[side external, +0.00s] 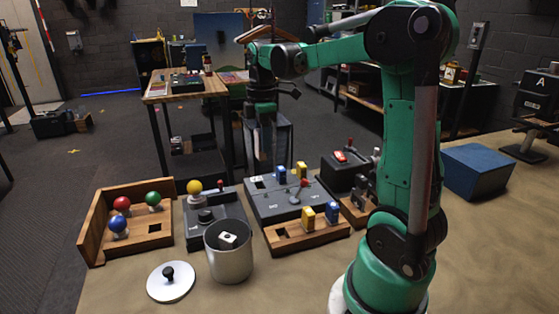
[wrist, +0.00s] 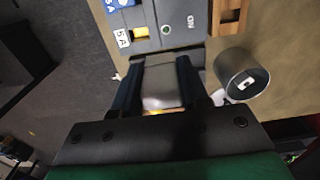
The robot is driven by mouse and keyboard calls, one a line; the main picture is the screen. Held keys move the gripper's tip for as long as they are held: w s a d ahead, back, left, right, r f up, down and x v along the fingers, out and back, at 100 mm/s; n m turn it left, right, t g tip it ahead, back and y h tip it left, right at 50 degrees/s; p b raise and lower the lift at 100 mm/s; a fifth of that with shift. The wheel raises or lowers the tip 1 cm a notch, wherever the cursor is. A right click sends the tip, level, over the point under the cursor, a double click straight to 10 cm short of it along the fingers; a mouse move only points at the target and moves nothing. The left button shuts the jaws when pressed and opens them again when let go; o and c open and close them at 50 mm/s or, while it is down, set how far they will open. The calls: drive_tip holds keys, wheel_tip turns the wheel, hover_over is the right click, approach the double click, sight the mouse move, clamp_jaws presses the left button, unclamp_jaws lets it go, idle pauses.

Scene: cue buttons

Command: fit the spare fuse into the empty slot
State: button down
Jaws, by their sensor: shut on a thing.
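The grey fuse panel (side external: 318,199) bears a yellow fuse (side external: 281,174) and a blue fuse (side external: 302,169) along its far edge. A dark, empty-looking slot (side external: 257,184) with a pale label is at its left end. My gripper (side external: 266,157) is above and behind that end, pointing down. In the wrist view, the jaws (wrist: 163,92) are shut on a pale piece with a yellowish edge (wrist: 165,112), apparently the spare fuse, mostly hidden. The panel also shows in the wrist view, with its yellow fuse (wrist: 140,33) and blue fuse (wrist: 120,4) beyond the fingers.
A wooden rack (side external: 318,236) in front of the panel holds yellow and blue fuses and has a bare hole at left. A metal can (side external: 230,262), a white lid (side external: 170,282) and a wooden tray (side external: 97,229) with coloured knobs stand nearby. A blue box (side external: 478,171) is right.

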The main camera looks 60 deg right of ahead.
drive_tip(key=shift+w+d+f, duration=0.35)
drive_tip(key=shift+d+f, duration=0.15)
drive_tip(key=shift+f, duration=0.85)
drive_tip(key=shift+w+d+f, duration=0.4)
drive_tip(key=shift+d+f, duration=0.05)
drive_tip(key=shift+f, duration=0.95)
drive_tip(key=shift+w+d+f, duration=0.35)
drive_tip(key=shift+d+f, duration=0.15)
drive_tip(key=shift+f, duration=0.85)
drive_tip(key=shift+f, duration=1.65)
drive_tip(key=shift+c, duration=1.1)
unclamp_jaws()
wheel_tip(320, 180, up, 7)
